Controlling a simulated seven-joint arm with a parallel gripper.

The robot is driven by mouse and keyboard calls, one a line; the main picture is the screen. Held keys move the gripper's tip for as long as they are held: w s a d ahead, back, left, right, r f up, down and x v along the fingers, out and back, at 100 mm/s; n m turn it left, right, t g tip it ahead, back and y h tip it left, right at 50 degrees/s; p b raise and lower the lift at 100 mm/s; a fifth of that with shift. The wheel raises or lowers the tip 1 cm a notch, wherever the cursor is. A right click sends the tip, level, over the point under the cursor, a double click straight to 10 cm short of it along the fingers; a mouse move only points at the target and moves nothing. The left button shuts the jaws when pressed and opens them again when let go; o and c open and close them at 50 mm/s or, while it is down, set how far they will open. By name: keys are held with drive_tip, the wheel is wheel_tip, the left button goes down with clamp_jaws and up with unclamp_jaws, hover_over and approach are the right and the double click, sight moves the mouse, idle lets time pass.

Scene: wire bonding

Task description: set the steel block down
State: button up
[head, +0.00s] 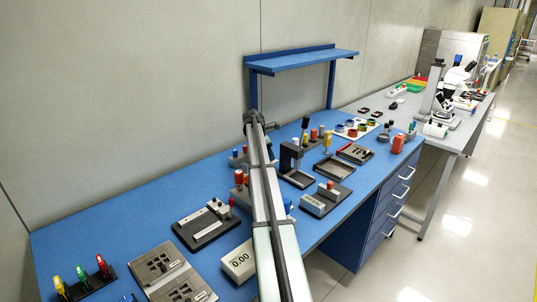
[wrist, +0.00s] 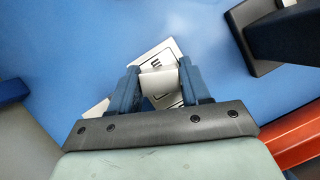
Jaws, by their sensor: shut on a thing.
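In the wrist view my gripper (wrist: 159,80) is shut on a pale steel block (wrist: 160,92), with one dark blue finger on each side. Behind the block, a white card (wrist: 161,56) with dark lettering and lines lies on the blue bench top (wrist: 90,45). The block overlaps the card in this view. I cannot tell whether it touches the card or hangs above it. In the head view my long arm reaches over the bench towards the back wall, and the block cannot be made out there.
In the wrist view a dark post with a base (wrist: 270,35) stands at upper right, and an orange-red bar (wrist: 297,138) at lower right. The head view shows a blue shelf (head: 305,60), a white readout box (head: 238,262) and a black-based fixture (head: 205,228) near my arm.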

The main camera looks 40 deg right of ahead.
drive_tip(key=o, duration=1.3)
drive_tip(key=shift+f, duration=0.15)
drive_tip(key=v, duration=1.2)
